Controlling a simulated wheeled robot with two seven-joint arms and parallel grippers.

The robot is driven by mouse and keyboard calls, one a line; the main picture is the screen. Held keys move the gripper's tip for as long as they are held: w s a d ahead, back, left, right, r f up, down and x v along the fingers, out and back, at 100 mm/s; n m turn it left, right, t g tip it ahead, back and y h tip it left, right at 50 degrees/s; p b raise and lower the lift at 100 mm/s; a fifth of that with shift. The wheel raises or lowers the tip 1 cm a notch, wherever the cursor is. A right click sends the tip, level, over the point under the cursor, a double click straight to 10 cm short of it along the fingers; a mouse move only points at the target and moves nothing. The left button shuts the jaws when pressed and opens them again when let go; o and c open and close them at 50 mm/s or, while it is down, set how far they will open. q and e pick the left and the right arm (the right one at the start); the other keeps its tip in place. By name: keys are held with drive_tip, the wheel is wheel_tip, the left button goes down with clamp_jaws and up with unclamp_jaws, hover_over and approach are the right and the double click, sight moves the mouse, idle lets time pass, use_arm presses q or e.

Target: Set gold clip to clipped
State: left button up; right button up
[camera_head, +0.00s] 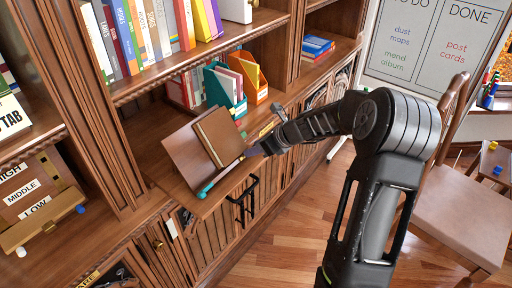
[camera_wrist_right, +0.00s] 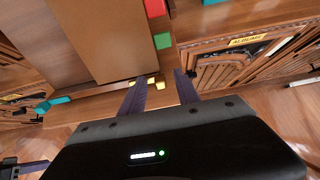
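The gold clip (camera_wrist_right: 159,83) is a small yellow piece at the lower edge of the brown board or book (camera_wrist_right: 105,35) in the right wrist view. My right gripper (camera_wrist_right: 160,88) is open, with its two dark fingers apart and the gold clip seen between their tips. Whether a finger touches the clip, and whether it is clipped, I cannot tell. In the head view my right gripper (camera_head: 254,151) reaches to the right end of the ledge under the brown book (camera_head: 219,136), hiding much of that spot.
The book leans on a sloped wooden stand (camera_head: 185,152), with a teal piece (camera_head: 206,188) at its lower left. A black handle (camera_head: 243,200) sticks out below. Teal and orange file holders (camera_head: 225,88) stand behind. A chair (camera_head: 452,215) is at right.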

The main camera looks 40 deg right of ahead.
clamp_jaws()
idle(0.3)
idle(0.3)
